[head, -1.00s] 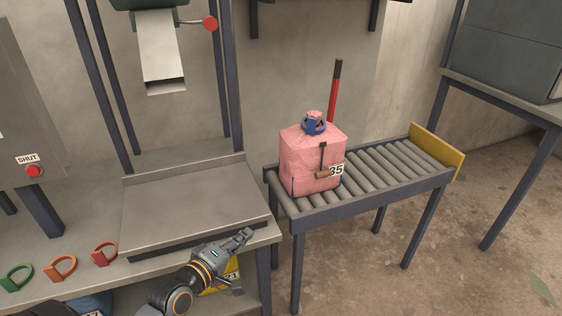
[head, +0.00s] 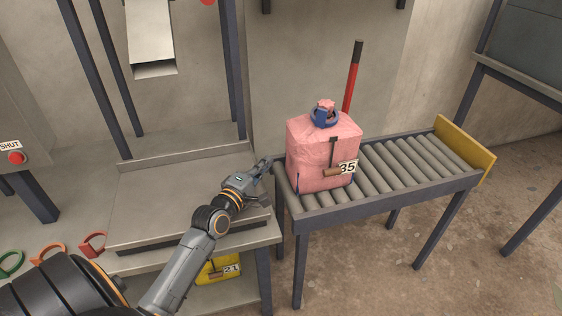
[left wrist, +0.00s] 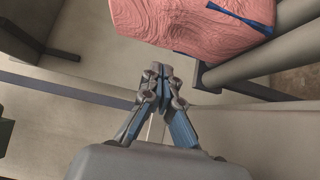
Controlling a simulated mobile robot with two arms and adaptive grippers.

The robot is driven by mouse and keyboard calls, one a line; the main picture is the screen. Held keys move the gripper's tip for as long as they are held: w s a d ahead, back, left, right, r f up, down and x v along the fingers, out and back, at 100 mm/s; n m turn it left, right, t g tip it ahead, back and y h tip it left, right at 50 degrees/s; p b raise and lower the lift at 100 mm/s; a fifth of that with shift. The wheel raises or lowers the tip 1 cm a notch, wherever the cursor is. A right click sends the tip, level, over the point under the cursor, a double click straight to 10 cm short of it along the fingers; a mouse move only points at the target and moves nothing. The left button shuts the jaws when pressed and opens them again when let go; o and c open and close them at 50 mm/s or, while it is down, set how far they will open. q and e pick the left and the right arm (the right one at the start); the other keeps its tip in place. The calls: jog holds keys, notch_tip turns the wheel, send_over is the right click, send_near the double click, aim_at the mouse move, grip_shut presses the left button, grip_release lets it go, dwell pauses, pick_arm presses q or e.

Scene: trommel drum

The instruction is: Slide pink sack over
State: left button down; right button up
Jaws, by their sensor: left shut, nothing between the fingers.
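The pink sack (head: 318,155) stands upright at the left end of the roller conveyor (head: 410,165). Its neck is tied with a blue ring (head: 325,117), and a tag marked 35 (head: 347,168) hangs on its front. In the left wrist view the sack (left wrist: 190,30) fills the top, just beyond my fingertips. My left gripper (head: 265,168) is shut and empty at the right edge of the steel platform, left of the sack. In the left wrist view its fingers (left wrist: 160,75) are together, with a small gap to the sack. My right gripper is not in view.
The rollers right of the sack are clear up to a yellow end stop (head: 465,148). A red-handled tool (head: 351,80) stands behind the sack. Coloured rings, such as the red one (head: 93,243), lie on the bench at left. A yellow sack (head: 218,268) is below.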

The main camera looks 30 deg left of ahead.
aim_at(289, 152)
pick_arm(q)
jog(key=shift+w+d, duration=0.65)
jog(key=shift+w, duration=0.35)
jog(key=shift+w+d, duration=0.6)
jog(key=shift+w, duration=0.35)
jog(key=shift+d, duration=0.1)
